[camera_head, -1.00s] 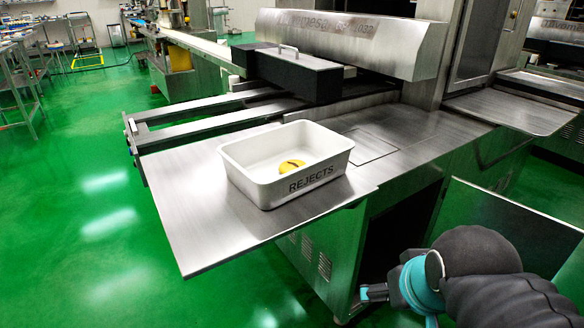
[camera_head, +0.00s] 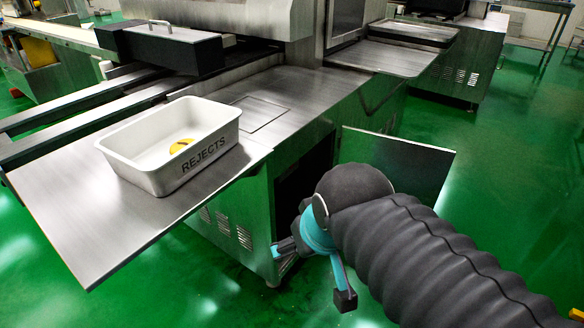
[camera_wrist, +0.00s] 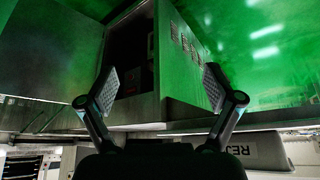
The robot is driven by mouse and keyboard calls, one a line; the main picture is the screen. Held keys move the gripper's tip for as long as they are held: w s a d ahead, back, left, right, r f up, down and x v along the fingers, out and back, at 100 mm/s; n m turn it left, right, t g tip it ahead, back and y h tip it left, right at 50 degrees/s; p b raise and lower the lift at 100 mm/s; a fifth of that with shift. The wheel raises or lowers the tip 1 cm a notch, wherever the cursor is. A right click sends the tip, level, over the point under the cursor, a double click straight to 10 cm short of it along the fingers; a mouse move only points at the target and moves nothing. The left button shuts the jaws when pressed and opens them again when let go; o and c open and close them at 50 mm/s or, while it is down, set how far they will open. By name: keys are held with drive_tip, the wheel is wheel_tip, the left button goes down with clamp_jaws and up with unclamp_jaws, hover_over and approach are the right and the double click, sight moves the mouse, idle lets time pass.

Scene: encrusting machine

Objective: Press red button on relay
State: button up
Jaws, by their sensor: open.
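My gripper (camera_head: 313,274) is open and empty in front of the machine's lower cabinet. Its two fingers stand apart in the wrist view (camera_wrist: 159,88), with the open cabinet (camera_wrist: 135,55) beyond them. The cabinet's dark opening (camera_head: 293,187) also shows in the head view, partly hidden by my arm. Inside it, the wrist view shows dark box shapes and a faint reddish patch (camera_wrist: 151,68). I cannot tell whether this is the relay's red button. My fingers appear to touch nothing.
The cabinet door (camera_head: 405,160) stands swung open at the right of the opening. A white REJECTS bin (camera_head: 150,178) holding a yellow item (camera_head: 180,146) sits on the steel shelf (camera_head: 85,225) above and left. Green floor is clear at the right.

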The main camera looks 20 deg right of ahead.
clamp_jaws()
idle(1.4)
